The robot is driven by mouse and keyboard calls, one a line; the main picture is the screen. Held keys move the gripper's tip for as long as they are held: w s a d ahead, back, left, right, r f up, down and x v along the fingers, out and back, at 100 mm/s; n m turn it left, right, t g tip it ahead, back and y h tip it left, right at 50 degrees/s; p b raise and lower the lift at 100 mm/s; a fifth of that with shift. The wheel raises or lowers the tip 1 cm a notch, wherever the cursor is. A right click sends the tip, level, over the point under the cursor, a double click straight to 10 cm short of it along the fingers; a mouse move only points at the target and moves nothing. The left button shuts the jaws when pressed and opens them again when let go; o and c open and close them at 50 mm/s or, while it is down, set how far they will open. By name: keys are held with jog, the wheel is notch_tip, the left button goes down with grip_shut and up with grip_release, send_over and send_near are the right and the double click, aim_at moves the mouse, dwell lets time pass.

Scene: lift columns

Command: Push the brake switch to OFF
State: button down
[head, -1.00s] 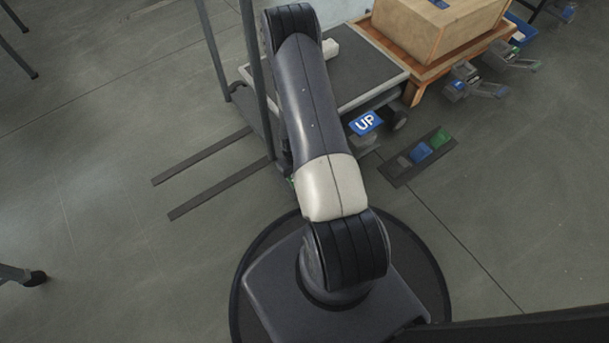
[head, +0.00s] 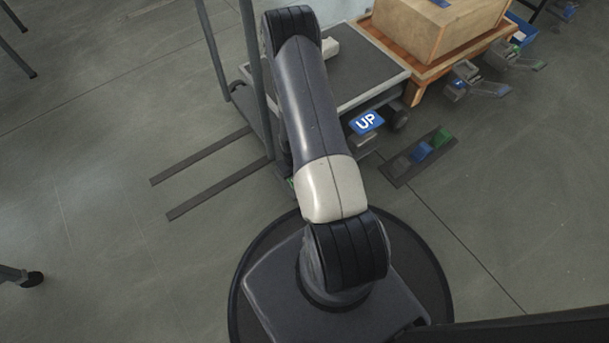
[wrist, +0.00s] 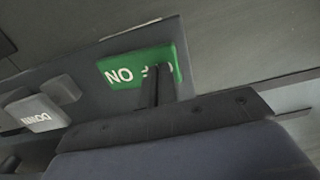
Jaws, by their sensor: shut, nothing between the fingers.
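In the wrist view a green plate (wrist: 125,70) with white lettering sits on a grey panel. The letters "NO" show, seen turned; the lettering to their right is partly covered. My gripper (wrist: 157,72) is shut, its thin dark fingers in front of the plate's right half. I cannot tell whether they touch it, and no separate switch lever can be made out.
A grey plate reading "DOWN" (wrist: 38,113) lies left of the green one. In the head view are a blue "UP" sign (head: 366,122), two floor forks (head: 215,187), a cart (head: 367,72), a wooden crate (head: 440,35) and a floor panel (head: 400,174) with coloured blocks. The floor at lower left is mostly clear.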

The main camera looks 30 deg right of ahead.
jog(key=shift+f+b, duration=0.4)
jog(key=shift+f, duration=0.1)
jog(key=shift+r, duration=0.1)
jog(key=shift+r+p, duration=2.25)
jog(key=shift+r, duration=1.3)
jog(key=shift+f, duration=0.15)
jog(key=shift+f+b, duration=2.25)
jog(key=shift+f, duration=1.25)
jog(key=shift+r, duration=0.15)
